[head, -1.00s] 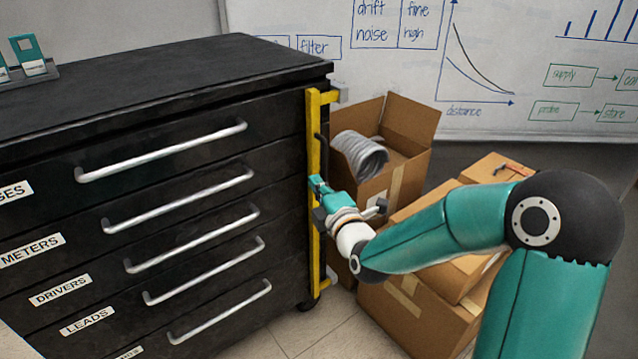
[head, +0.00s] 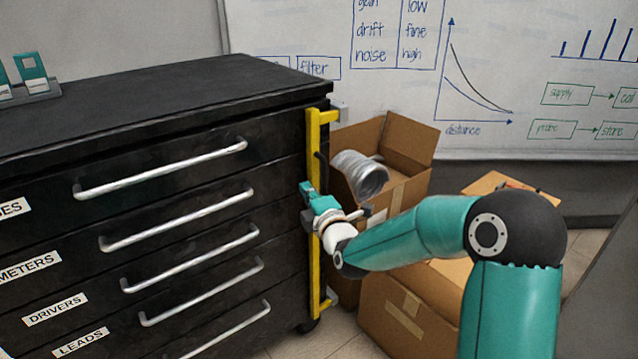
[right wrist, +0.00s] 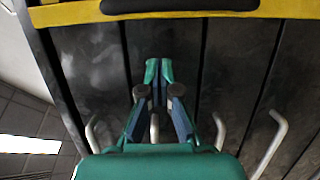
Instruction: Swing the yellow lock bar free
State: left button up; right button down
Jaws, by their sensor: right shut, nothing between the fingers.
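The yellow lock bar (head: 314,250) stands upright along the right front edge of the black drawer cabinet (head: 150,240). Its black handle (head: 321,166) is on the upper half. In the right wrist view the bar (right wrist: 70,14) crosses the top of the picture, with part of the handle (right wrist: 180,5) showing. My right gripper (head: 304,188) is at the bar's upper-middle part and hides some of it. Its fingertips (right wrist: 158,70) are together and empty, in front of the drawer fronts, apart from the bar in the wrist view. My left gripper is not in view.
Silver drawer handles (head: 160,170) stick out from the cabinet front beside the gripper. An open cardboard box (head: 408,150) with a grey hose (head: 360,175) and more boxes (head: 400,315) stand to the right, close behind my right arm. A whiteboard (head: 500,60) is behind.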

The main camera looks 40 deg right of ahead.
aim_at(312, 173)
jog(key=x, duration=0.3)
jog(key=shift+w, duration=0.3)
jog(key=shift+s+d, duration=0.35)
jog(key=shift+d, duration=0.25)
jog(key=shift+s+d, duration=0.35)
jog(key=shift+d, duration=0.25)
jog(key=shift+s+d, duration=0.45)
jog(key=shift+d, duration=0.1)
jog(key=shift+a+b, duration=0.1)
jog(key=shift+b, duration=0.25)
